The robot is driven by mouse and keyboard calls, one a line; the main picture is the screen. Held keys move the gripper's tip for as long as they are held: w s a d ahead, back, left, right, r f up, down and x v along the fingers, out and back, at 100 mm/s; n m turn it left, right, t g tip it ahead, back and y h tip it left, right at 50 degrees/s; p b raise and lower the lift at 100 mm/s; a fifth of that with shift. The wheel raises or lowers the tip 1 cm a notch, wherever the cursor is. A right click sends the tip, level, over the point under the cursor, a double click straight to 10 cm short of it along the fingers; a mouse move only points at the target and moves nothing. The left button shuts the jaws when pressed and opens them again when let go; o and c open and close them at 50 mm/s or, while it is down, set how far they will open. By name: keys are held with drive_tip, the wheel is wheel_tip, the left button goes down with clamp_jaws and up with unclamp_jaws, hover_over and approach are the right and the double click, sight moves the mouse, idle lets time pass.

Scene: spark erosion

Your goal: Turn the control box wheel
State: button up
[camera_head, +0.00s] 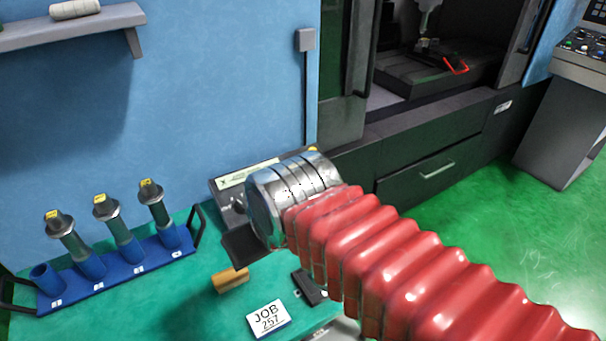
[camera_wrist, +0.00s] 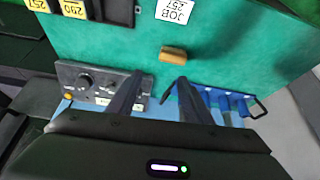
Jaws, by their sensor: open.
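The control box (camera_wrist: 108,76) is a grey panel with a white label strip and a yellow-orange button. Its wheel, a round black knob (camera_wrist: 86,79), sits on the panel to the left of my fingers in the wrist view. My gripper (camera_wrist: 159,79) is open and empty, its two black fingers apart; one finger covers part of the box's face. In the head view the control box (camera_head: 222,187) stands against the blue wall, mostly hidden behind my silver wrist. The wheel cannot be made out clearly there. My gripper's dark part (camera_head: 245,246) shows just in front of the box.
A wooden block (camera_head: 230,281), a JOB 257 card (camera_head: 268,318) and a small black item (camera_head: 309,288) lie on the green bench. A blue rack (camera_head: 115,272) with several tool holders stands left. The machine (camera_head: 430,155) is behind, to the right.

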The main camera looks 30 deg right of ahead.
drive_tip(key=o, duration=0.4)
drive_tip(key=shift+n+g+h, duration=0.3)
drive_tip(key=shift+n+g, duration=0.2)
drive_tip(key=shift+g, duration=0.1)
drive_tip(key=w+d+r, duration=0.1)
drive_tip(key=w, duration=0.1)
drive_tip(key=w+d+r, duration=0.1)
drive_tip(key=w, duration=0.1)
drive_tip(key=w+d+r, duration=0.1)
drive_tip(key=w+d, duration=0.1)
drive_tip(key=shift+w+d+r, duration=0.1)
drive_tip(key=shift+w+r, duration=0.1)
drive_tip(key=shift+r, duration=0.05)
drive_tip(key=shift+c, duration=0.2)
drive_tip(key=w+d+f+n+g, duration=0.2)
drive_tip(key=w+d+n+g, duration=0.1)
drive_tip(key=w+d, duration=1.5)
drive_tip(key=d+g, duration=0.1)
drive_tip(key=d, duration=0.2)
drive_tip(key=shift+f+n, duration=0.3)
drive_tip(key=shift+f, duration=0.1)
drive_tip(key=f, duration=0.9)
drive_tip(key=d+f, duration=0.1)
drive_tip(key=f, duration=0.3)
drive_tip(key=shift+w+f, duration=0.25)
drive_tip(key=shift+f, duration=0.15)
drive_tip(key=shift+c, duration=0.6)
